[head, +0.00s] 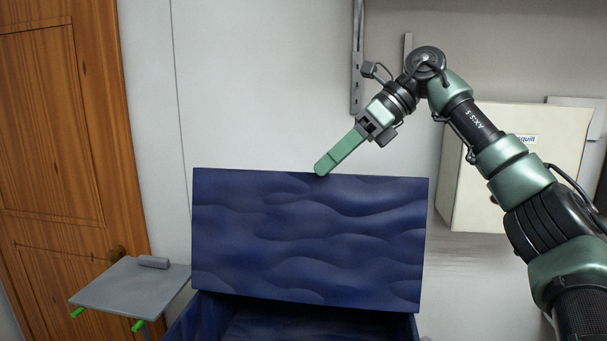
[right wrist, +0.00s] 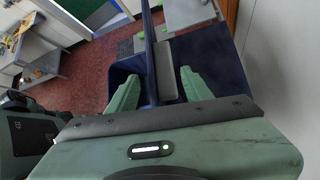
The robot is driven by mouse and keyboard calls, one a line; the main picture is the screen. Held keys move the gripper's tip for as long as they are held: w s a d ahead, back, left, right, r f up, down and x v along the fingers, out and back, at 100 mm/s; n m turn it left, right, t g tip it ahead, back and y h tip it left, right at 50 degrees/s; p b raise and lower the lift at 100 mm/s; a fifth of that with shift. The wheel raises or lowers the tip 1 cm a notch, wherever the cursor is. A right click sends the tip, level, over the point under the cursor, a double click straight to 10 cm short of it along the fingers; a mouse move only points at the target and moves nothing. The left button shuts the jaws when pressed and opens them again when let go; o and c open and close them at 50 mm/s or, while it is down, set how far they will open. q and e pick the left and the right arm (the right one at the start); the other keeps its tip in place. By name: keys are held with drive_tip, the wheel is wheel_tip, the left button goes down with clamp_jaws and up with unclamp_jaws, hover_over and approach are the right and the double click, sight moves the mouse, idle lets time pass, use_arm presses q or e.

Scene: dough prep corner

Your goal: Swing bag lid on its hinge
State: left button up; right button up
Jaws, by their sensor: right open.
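The dark blue bag is a box-like body (head: 192,319) low in the head view, cut off by the bottom edge. Its wavy-patterned lid (head: 310,235) stands raised, close to upright, above the open body. My right gripper (head: 321,170) reaches down from the upper right to the lid's top edge. In the right wrist view, its open fingers (right wrist: 155,85) stand apart on either side of the lid (right wrist: 149,35), which shows as a thin blue strip. I cannot tell whether either finger touches it. The hinge is not clearly seen. My left gripper is not in view.
A grey flat-topped stand (head: 128,288) with green tips is left of the bag, before a wooden door (head: 55,130). A cream box (head: 525,155) stands behind my right arm. A pale wall (head: 235,90) rises behind the lid.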

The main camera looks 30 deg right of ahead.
sight(310, 178)
drive_tip(key=x, duration=0.4)
drive_tip(key=shift+w+a+p, duration=0.1)
drive_tip(key=shift+w+p, duration=0.2)
drive_tip(key=shift+w, duration=0.15)
drive_tip(key=shift+w+f, duration=0.15)
drive_tip(key=shift+f, duration=0.15)
drive_tip(key=shift+s+a, duration=0.1)
drive_tip(key=shift+s, duration=0.1)
drive_tip(key=shift+c, duration=0.9)
drive_tip(key=shift+a, duration=0.1)
clamp_jaws()
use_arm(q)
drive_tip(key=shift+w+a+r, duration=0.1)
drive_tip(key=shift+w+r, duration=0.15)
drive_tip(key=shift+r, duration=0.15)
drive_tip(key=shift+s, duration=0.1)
use_arm(e)
drive_tip(key=shift+r, duration=0.1)
